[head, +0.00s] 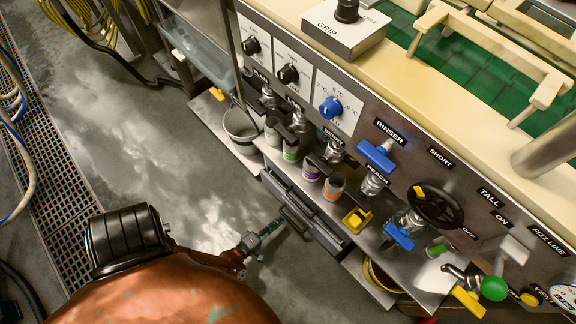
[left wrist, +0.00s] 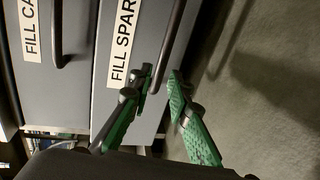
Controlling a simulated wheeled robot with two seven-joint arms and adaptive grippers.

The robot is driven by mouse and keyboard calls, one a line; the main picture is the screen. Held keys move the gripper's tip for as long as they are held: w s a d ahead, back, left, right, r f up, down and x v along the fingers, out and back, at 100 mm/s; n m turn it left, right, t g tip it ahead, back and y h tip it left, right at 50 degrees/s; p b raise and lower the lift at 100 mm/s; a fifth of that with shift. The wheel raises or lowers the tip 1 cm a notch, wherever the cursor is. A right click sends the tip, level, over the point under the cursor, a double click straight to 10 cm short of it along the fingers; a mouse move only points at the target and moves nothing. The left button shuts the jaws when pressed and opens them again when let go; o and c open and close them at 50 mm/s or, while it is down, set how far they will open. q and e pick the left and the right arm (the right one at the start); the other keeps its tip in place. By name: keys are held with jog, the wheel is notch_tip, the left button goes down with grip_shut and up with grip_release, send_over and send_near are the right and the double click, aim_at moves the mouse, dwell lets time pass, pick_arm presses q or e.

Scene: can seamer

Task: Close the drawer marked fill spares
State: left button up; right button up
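The drawer marked fill spares (left wrist: 118,98) shows in the left wrist view as a grey front with a white label, its last letters cut off or hidden. Its dark bar handle (left wrist: 172,42) runs down between the fingertips of my left gripper (left wrist: 162,76). The green-padded fingers are apart, one on each side of the handle; firm contact cannot be told. In the head view my left gripper (head: 268,231) is at the grey drawer fronts (head: 327,236) below the panel. How far the drawer stands out is hard to tell. My right gripper is not in view.
Another grey drawer front (left wrist: 38,95), its label starting "FILL CA", lies beside it. Above are several small cups and taps, including a blue rinser tap (head: 377,157). A grey bucket (head: 241,125) stands to the left. The floor (head: 150,130) left of the drawers is clear.

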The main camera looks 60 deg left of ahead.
aim_at(286, 216)
pick_arm(q)
jog(key=b+x, duration=0.1)
jog(key=x, duration=0.3)
jog(key=shift+s+f, duration=0.1)
jog(key=shift+f, duration=0.05)
jog(key=shift+w+a, duration=0.1)
jog(key=shift+w, duration=0.45)
jog(key=shift+c, duration=0.6)
grip_shut()
